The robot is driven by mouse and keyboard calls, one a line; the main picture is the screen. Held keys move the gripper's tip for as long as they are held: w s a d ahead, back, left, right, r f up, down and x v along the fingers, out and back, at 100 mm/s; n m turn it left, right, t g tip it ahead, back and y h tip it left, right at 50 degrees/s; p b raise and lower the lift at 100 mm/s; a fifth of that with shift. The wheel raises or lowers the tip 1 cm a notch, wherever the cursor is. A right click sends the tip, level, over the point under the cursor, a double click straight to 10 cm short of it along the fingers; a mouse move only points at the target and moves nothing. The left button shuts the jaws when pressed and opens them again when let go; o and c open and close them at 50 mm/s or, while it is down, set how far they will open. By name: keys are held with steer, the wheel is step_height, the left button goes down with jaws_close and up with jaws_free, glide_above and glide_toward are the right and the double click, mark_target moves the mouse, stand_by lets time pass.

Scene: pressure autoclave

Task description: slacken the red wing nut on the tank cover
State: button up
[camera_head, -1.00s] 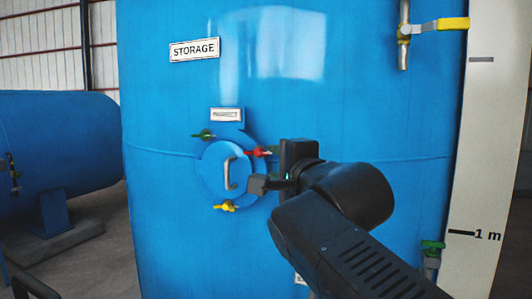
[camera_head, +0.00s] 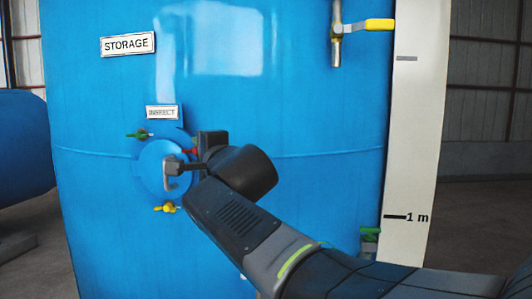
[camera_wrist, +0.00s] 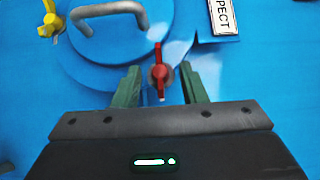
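The red wing nut (camera_wrist: 158,74) shows in the wrist view at the edge of the round blue tank cover (camera_wrist: 100,50), its wings roughly in line with my fingers. In the head view only a bit of the red wing nut (camera_head: 193,152) shows beside my gripper. My gripper (camera_wrist: 160,67) is open, with one green finger on each side of the nut and a gap on both sides. In the head view my gripper (camera_head: 184,165) hides the cover's right part and some of its metal handle (camera_head: 172,185).
A green wing nut (camera_head: 138,134) and a yellow one (camera_head: 168,207) sit on the cover's edge. An INSPECT sign (camera_head: 162,112) is above it. A valve with a yellow lever (camera_head: 379,25) is up right, and a green-handled valve (camera_head: 369,234) is low right.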

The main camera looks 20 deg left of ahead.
jaws_close()
steer(key=shift+r+p, duration=0.35)
steer(key=shift+p, duration=0.8)
steer(key=n+g+h+p, duration=0.1)
steer(key=p, duration=0.2)
steer(key=shift+r, duration=0.15)
steer(key=shift+a+n+h+p, duration=0.1)
steer(key=shift+n+h+p, duration=0.35)
steer(key=shift+p, duration=0.2)
steer(key=shift+n+g+h, duration=0.3)
steer(key=shift+n+h, duration=0.15)
steer(key=shift+n, duration=0.1)
steer(key=shift+f, duration=0.2)
jaws_free()
